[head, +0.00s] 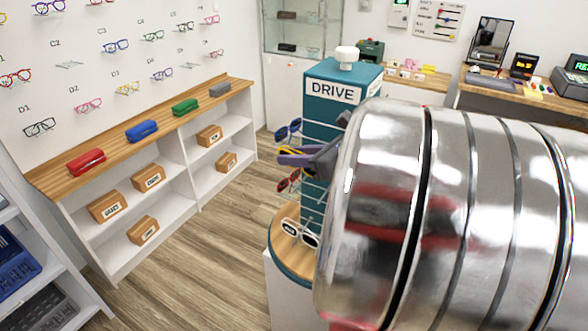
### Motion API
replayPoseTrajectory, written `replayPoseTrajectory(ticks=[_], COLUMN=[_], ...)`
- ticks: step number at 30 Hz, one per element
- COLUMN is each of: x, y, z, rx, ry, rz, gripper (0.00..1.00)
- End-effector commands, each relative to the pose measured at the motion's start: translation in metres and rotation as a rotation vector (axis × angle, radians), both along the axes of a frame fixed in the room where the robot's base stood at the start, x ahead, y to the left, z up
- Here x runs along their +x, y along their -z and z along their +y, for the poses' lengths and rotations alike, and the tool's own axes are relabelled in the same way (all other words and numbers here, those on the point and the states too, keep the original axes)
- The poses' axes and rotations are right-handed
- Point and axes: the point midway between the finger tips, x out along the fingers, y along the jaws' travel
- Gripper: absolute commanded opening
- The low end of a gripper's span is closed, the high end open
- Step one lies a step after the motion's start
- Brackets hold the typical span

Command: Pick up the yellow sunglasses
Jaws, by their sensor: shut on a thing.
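The yellow sunglasses (288,151) show as a small yellow strip at the left side of the teal display tower (325,122), between blue and red pairs. My gripper (290,157) reaches in from the right, its grey-purple fingers at the yellow strip. It is shut on the yellow sunglasses, which are mostly hidden by the fingers. My large silver arm covers the right of the view and hides part of the tower. Whether the sunglasses still touch the tower cannot be told.
Blue sunglasses (288,130) hang just above, red sunglasses (288,182) just below. White sunglasses (299,232) are lower, near the tower's round wooden base (283,245). A wooden-topped shelf (60,178) with coloured cases stands left. Open floor lies between shelf and tower.

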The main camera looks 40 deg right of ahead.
Motion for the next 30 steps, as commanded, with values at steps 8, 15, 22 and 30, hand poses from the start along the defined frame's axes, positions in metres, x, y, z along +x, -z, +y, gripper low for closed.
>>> replayPoseTrajectory(ticks=[8,15,22,30], x=[0.0,0.0,0.0,0.0], y=[-0.043,-0.051,-0.05,-0.05], z=[0.0,0.0,0.0,0.0], rx=[-0.002,0.001,0.001,0.001], ry=[-0.001,0.0,0.0,0.001], rz=[-0.001,-0.001,0.0,0.0], gripper=[0.05,0.05,0.05,0.05])
